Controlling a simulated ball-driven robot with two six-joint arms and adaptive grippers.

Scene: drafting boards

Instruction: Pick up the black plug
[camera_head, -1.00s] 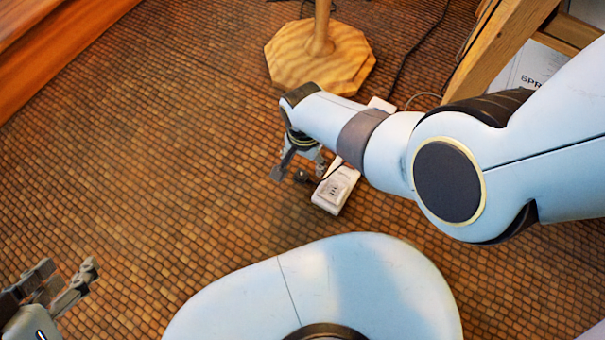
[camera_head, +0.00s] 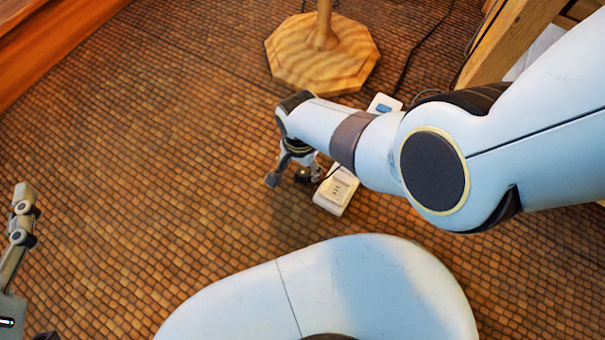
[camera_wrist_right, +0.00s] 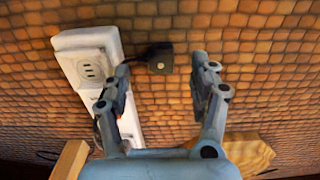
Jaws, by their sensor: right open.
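The black plug (camera_wrist_right: 160,57) lies on the brown tiled floor beside a white power strip (camera_wrist_right: 88,62), with a short dark cord running towards the strip. In the head view the plug (camera_head: 302,174) is a small dark block near the strip's front end. My right gripper (camera_wrist_right: 161,64) is open, with one finger on each side of the plug and neither visibly touching it. It also shows in the head view (camera_head: 293,177), pointing down. One finger of my left gripper (camera_head: 22,215) shows at the left edge, far from the plug; the rest is mostly cut off.
The white strip (camera_head: 337,190) runs back under my right forearm, and a blue patch shows on its far end. An octagonal wooden base (camera_head: 322,65) stands behind the arm, with a black cable (camera_head: 415,50) to its right. The floor to the left is clear.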

